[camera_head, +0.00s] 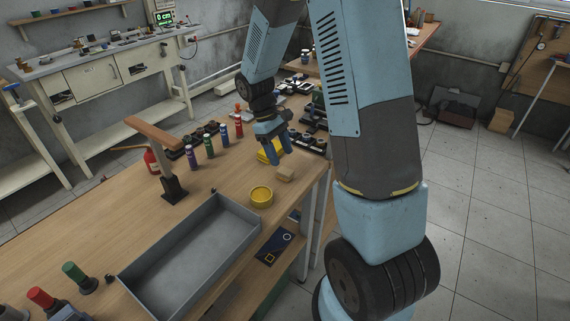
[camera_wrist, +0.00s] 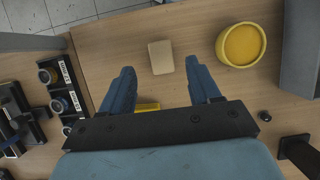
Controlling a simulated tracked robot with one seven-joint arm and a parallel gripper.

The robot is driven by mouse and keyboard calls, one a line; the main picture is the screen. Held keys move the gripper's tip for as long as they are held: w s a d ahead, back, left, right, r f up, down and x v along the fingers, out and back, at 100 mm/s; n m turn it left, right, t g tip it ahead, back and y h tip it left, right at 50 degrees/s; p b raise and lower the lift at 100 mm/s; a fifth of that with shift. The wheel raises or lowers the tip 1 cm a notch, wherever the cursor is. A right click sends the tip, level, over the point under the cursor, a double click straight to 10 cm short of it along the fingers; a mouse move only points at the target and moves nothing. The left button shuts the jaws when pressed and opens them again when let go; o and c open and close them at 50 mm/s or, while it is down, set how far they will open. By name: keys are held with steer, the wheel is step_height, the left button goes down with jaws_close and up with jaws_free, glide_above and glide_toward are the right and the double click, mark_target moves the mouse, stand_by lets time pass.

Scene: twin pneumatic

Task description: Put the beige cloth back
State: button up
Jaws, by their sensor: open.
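The beige cloth (camera_head: 285,175) is a small folded block lying on the wooden table near its right edge. In the wrist view the cloth (camera_wrist: 161,57) lies just beyond and between my fingertips, apart from both. My gripper (camera_head: 281,160) points down above the table close to the cloth. Its blue fingers are spread, with nothing between them; they also show in the wrist view (camera_wrist: 159,68). A yellow object (camera_head: 266,153) sits behind the gripper, partly hidden by it; a piece of it (camera_wrist: 148,107) shows under the gripper in the wrist view.
A round yellow dish (camera_head: 261,197) stands near the cloth. A large empty grey tray (camera_head: 133,278) lies nearer. A post with a wooden crossbar (camera_head: 173,188) stands to the left. Several small bottles (camera_head: 209,147) and black labelled holders (camera_wrist: 62,92) stand on the table. Bare wood surrounds the cloth.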

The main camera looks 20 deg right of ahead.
steer(key=s+r+m+t, duration=0.1)
steer(key=s+r, duration=0.2)
steer(key=r, duration=0.4)
steer(key=s+r+m+t+y, duration=0.1)
steer(key=s+r+m+t, duration=0.15)
steer(key=r, duration=0.35)
steer(key=s+r+t, duration=0.1)
steer(key=s+r, duration=0.2)
steer(key=r, duration=0.4)
steer(key=s+d+r+m+t+y, duration=0.1)
steer(key=s+r+m+t, duration=0.2)
steer(key=s, duration=0.9)
steer(key=shift+s+d+r+m+t+y, duration=0.2)
steer(key=shift+s+r+m+t+y, duration=0.15)
steer(key=shift+r+t, duration=0.8)
steer(key=shift+r+g, duration=0.25)
steer(key=shift+g, duration=0.05)
